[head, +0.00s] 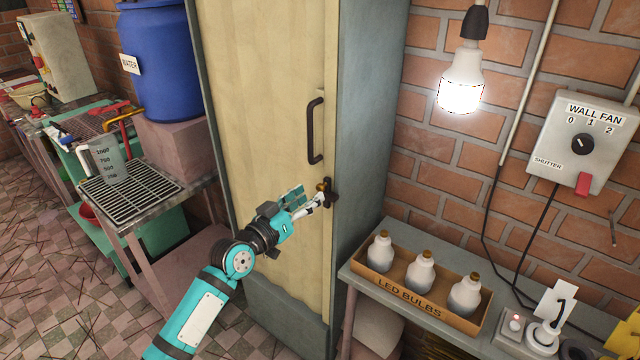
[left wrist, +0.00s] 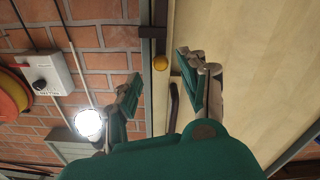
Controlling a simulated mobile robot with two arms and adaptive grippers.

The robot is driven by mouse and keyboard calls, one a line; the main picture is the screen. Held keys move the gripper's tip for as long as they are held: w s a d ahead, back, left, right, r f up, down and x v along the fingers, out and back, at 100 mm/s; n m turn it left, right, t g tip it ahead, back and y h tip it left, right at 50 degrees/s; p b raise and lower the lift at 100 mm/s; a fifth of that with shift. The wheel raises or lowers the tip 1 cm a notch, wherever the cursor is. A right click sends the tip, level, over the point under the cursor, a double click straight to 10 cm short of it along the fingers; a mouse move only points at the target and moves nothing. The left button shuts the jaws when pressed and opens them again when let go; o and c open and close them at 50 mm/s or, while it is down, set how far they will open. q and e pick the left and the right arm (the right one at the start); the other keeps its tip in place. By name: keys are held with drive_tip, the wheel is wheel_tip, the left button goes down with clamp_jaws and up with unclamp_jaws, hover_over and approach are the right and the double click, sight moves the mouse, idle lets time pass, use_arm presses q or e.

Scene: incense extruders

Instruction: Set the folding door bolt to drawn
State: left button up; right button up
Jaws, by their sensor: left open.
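The folding door (head: 265,100) is a tall cream panel in a grey frame, and it looks closed. Its bolt (head: 331,194) is a small dark fitting at the door's right edge, below the black handle (head: 315,130). My left gripper (head: 312,198) is open right at the bolt and partly covers it. In the left wrist view the bolt's round brass knob (left wrist: 160,63) shows between the open fingertips, with a dark bracket (left wrist: 153,32) beside it. I see no finger clearly touching the knob. I cannot tell the bolt's position. My right gripper is out of view.
A shelf on the right holds a box of LED bulbs (head: 408,296) and a socket strip. A lit bulb (head: 461,85) hangs near the brick wall, by a wall fan switch (head: 585,140). A rack (head: 130,190) and a blue water barrel (head: 160,65) stand left.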

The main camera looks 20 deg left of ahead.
sight(319, 189)
use_arm(q)
drive_tip(key=x, duration=0.5)
drive_tip(key=shift+w, duration=0.2)
clamp_jaws()
